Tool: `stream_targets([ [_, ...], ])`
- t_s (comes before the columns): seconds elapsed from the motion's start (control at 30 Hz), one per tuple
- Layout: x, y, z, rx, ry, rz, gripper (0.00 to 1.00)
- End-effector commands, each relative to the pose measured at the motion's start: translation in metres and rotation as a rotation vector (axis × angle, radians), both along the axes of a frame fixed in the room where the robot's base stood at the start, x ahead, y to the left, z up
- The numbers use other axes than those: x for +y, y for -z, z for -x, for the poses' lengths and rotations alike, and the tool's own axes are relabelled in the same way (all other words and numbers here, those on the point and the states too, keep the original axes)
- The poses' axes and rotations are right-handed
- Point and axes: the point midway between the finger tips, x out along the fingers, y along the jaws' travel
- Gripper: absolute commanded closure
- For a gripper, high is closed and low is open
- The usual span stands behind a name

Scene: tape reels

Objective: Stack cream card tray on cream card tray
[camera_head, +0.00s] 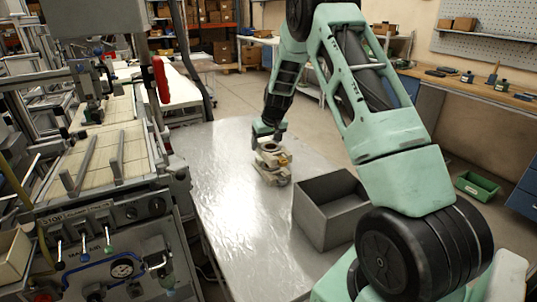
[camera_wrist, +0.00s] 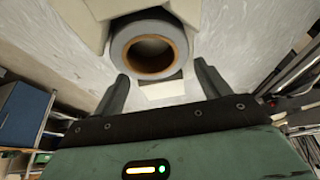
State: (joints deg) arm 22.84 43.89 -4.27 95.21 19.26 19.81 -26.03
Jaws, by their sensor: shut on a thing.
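My gripper (camera_head: 267,138) reaches down over the middle of the metal table. In the wrist view its two fingers (camera_wrist: 162,82) stand on either side of a cream card tray (camera_wrist: 162,91), shut on its near part. That tray bears a grey tape reel (camera_wrist: 118,48) with a brown core. In the head view the held cream tray (camera_head: 263,160) is above a second cream piece (camera_head: 270,180), which looks like the other card tray with a reel in it. The two look close together, roughly one above the other. I cannot tell whether they touch.
A dark grey open box (camera_head: 325,212) stands on the metal table (camera_head: 235,230), right of the trays. The table's left and front parts are clear. A machine with a control panel (camera_head: 120,215) borders the table at the left. A green bin (camera_head: 477,185) lies far right.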

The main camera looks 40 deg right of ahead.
Motion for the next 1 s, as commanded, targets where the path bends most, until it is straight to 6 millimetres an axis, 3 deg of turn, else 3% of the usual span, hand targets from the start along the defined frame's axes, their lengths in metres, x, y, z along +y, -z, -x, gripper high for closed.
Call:
stream_targets([
  [0.4, 0.0, 0.043, 0.0, 0.0, 0.002, -0.001, 0.52],
  [0.77, 0.0, 0.049, 0.0, -0.002, 0.001, 0.001, 0.52],
  [0.8, 0.0, 0.049, 0.0, -0.002, 0.001, 0.0, 0.22],
  [0.87, 0.0, 0.048, 0.0, -0.002, 0.001, 0.001, 0.05],
  [1.0, 0.0, 0.048, 0.0, -0.002, 0.001, 0.001, 0.03],
])
